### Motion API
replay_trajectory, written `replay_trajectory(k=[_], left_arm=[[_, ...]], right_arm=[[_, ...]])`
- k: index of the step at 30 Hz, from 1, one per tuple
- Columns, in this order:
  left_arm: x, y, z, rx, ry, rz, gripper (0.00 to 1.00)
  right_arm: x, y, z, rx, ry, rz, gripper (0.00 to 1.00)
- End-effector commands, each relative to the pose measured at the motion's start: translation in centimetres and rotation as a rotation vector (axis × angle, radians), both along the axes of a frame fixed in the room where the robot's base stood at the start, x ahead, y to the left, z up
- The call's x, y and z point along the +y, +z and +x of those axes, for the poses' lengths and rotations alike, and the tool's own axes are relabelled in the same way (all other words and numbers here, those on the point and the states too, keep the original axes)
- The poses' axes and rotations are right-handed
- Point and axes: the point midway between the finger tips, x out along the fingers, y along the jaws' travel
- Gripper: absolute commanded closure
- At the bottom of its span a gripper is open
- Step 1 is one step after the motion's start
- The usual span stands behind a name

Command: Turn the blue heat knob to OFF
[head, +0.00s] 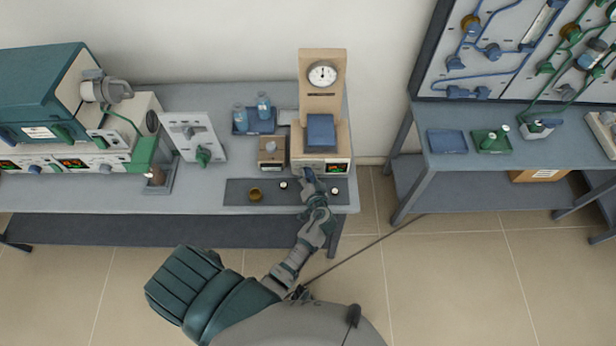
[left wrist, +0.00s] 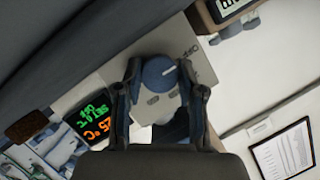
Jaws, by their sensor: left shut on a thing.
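The blue heat knob (left wrist: 158,74) is round and sits on a light grey panel (left wrist: 203,65) in the left wrist view. A white pointer line on its face points toward small dark lettering on the panel, which looks like OFF. My left gripper (left wrist: 161,80) is shut on the knob, one finger on each side. In the head view my left gripper (head: 309,182) is at the front of the tan unit (head: 322,85) with a dial and a blue block, and it hides the knob. A display (left wrist: 91,120) beside the knob shows green and orange characters. My right gripper is out of view.
A dark mat (head: 232,192) with a small brass cup (head: 255,194) lies in front of the unit. A small tan box (head: 271,152) and a blue tray (head: 240,127) with bottles stand left of it. A second bench (head: 470,170) is at the right.

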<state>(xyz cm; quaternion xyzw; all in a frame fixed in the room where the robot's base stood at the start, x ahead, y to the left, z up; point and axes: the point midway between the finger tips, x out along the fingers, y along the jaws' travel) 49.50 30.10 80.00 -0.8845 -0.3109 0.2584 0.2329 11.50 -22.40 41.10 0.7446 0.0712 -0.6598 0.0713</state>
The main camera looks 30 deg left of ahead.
Motion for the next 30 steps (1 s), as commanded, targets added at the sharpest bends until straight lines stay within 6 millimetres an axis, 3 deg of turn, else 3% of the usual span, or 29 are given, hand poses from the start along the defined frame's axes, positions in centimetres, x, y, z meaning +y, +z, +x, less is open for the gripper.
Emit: replay_trajectory(k=[9,10,11,23,30], left_arm=[[-0.2,-0.3,-0.1,-0.015,-0.003,-0.038,0.96],[-0.2,-0.3,-0.1,-0.015,-0.003,-0.038,0.59],[-0.2,-0.3,-0.1,-0.015,-0.003,-0.038,0.51],[-0.5,0.0,-0.6,-0.017,-0.002,-0.035,0.51],[-3.7,1.4,-3.7,-0.016,-0.002,-0.039,0.51]], right_arm=[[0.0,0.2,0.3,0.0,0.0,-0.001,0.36],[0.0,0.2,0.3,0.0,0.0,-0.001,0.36],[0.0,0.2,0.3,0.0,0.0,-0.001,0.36],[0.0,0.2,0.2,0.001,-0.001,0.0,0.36],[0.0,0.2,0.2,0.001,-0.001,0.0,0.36]])
